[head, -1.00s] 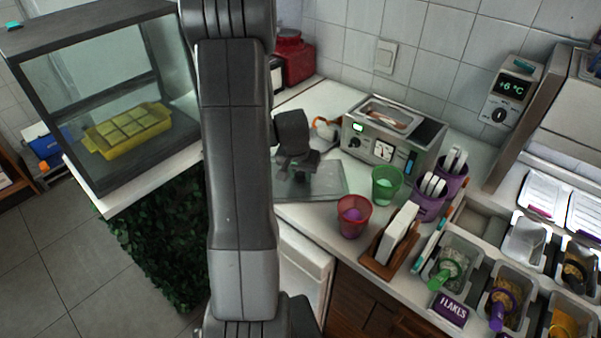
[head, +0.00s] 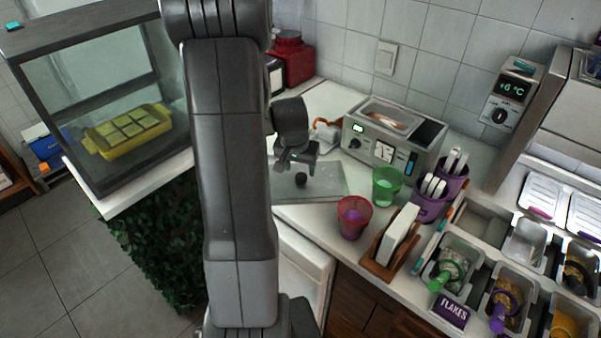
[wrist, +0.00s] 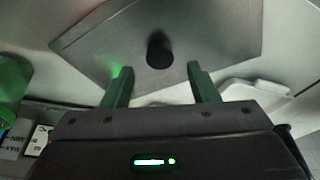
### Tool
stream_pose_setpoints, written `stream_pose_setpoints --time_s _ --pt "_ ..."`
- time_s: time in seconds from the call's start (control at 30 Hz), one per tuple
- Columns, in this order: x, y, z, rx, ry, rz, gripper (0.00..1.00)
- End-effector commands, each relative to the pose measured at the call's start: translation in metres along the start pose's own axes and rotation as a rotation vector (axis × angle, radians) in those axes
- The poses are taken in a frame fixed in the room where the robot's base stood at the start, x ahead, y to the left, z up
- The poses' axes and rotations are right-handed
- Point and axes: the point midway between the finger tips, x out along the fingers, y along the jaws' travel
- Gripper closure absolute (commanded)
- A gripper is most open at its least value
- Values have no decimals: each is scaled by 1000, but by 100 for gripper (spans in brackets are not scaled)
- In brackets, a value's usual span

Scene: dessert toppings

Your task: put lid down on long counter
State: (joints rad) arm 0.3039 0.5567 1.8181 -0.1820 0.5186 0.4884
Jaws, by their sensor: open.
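The lid is a flat grey plate (head: 335,184) with a dark round knob (head: 300,180). It lies on the long counter (head: 300,217), left of the green cup. In the wrist view the lid (wrist: 215,50) fills the top middle, with its knob (wrist: 159,50) upright. My gripper (head: 300,168) is above the lid, close to the knob. In the wrist view its two green-lit fingers (wrist: 158,85) are spread apart, with the knob beyond their tips and nothing between them.
A green cup (head: 386,187) and a red cup (head: 353,216) stand right of the lid. A metal warmer (head: 392,140) is behind. A wooden holder with white cards (head: 396,240), purple cups (head: 430,200) and topping bins (head: 458,262) are farther right. A glass case (head: 100,100) stands at left.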

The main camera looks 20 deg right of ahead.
Motion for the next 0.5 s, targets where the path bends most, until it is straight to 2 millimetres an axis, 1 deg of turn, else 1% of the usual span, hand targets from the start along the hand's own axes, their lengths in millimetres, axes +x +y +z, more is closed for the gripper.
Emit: stream_pose_setpoints --time_s 0.03,0.1,0.3,0.4,0.5 --pt "-10 -1 -1 1 6 -3 46" --pt "-23 0 0 1 5 -3 46" --pt "-55 0 -1 0 4 -2 46" --pt "-67 0 -1 1 3 -2 46" --pt "-74 0 0 1 2 -1 46"
